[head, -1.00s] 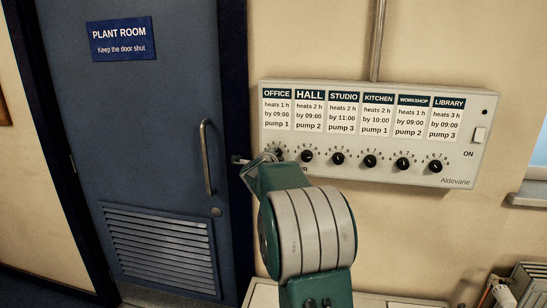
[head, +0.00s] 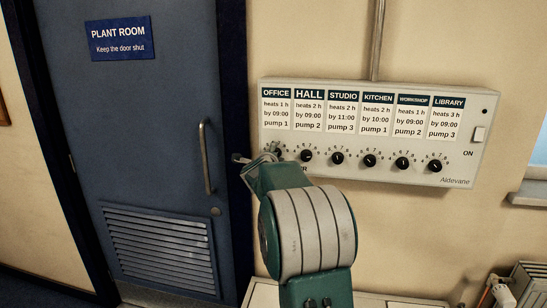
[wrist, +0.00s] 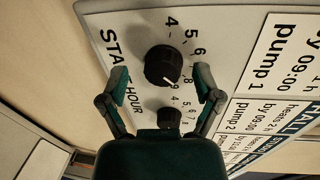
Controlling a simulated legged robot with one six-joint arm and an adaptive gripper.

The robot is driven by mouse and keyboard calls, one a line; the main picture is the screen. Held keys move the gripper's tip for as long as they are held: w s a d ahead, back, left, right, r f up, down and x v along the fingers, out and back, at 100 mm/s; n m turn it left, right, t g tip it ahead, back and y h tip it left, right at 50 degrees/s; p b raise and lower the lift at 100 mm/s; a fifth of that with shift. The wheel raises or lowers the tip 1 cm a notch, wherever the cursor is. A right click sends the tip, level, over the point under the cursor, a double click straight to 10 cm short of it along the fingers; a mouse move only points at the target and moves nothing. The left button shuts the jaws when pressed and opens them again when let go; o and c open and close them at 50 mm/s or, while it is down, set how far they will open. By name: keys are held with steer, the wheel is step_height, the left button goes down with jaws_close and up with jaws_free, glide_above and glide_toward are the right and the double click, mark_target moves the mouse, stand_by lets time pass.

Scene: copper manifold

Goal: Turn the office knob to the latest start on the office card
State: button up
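The control box (head: 470,165) is on the wall, with a row of black knobs under cards. The office card (head: 277,108) reads "heats 1 h by 09:00 pump 1". In the wrist view the office knob (wrist: 160,62) is black and round, and its white mark points close to the 9 on its printed dial. My gripper (wrist: 162,80) is open, with one finger on each side of the office knob and a visible gap to it. In the head view my gripper (head: 258,157) is at the box's left end and largely hides that knob.
The hall knob (wrist: 170,118) is close by, between my finger bases in the wrist view; it is also in the head view (head: 306,155). More knobs run to the right, with a switch (head: 479,134) beyond. A blue door with a handle (head: 206,157) is left of the box.

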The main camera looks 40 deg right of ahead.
steer(key=v, duration=1.2)
stand_by(0.3)
